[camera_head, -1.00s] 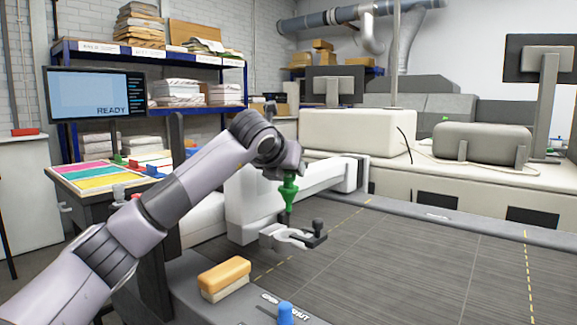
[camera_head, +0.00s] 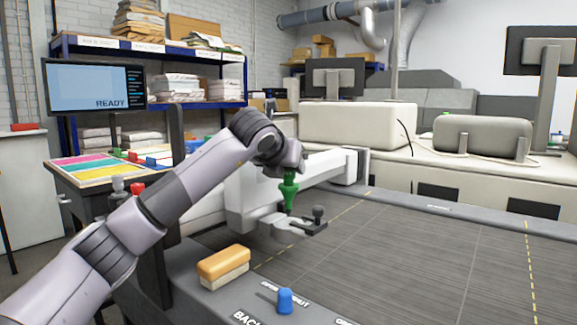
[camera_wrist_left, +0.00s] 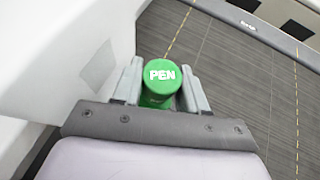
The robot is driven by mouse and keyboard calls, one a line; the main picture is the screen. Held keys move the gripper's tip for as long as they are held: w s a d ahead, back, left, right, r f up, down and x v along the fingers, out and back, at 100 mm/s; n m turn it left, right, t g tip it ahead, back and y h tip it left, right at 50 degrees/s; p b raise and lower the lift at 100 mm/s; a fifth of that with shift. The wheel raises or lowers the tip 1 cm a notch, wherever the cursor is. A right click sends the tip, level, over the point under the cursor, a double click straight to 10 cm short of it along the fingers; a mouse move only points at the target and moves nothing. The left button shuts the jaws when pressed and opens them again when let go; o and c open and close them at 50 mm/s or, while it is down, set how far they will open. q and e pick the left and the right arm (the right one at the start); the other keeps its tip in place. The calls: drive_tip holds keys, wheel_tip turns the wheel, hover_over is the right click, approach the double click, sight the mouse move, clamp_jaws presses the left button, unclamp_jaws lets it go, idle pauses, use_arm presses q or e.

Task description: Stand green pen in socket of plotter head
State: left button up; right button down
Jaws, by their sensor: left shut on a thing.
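The green pen (camera_head: 289,192) is upright, tip down, in my left gripper (camera_head: 288,172), which is shut on it. In the left wrist view, the pen's round cap (camera_wrist_left: 160,76), marked PEN, sits between the two fingers (camera_wrist_left: 162,92). The plotter head (camera_head: 283,229) is a pale bracket on the white gantry with a black lever (camera_head: 317,221). The pen's lower end meets the bracket in the head view. The socket is hidden, and I cannot tell how deep the tip is. My right gripper is out of view.
The white gantry arm (camera_head: 325,170) runs close behind the pen. An orange-topped block (camera_head: 223,264) and a blue knob (camera_head: 285,300) are on the front rail. The dark plotter bed (camera_head: 420,260) to the right is clear.

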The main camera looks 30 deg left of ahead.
sight(287, 198)
use_arm(q)
drive_tip(key=shift+f+b, duration=0.9)
drive_tip(key=shift+f, duration=0.25)
drive_tip(key=shift+f, duration=0.15)
drive_tip(key=shift+f+b, duration=0.65)
drive_tip(key=shift+b, duration=0.1)
drive_tip(key=shift+f, duration=0.2)
drive_tip(key=shift+f+b, duration=1.7)
drive_tip(key=shift+f, duration=0.05)
drive_tip(key=o, duration=1.1)
drive_tip(key=shift+o, duration=0.2)
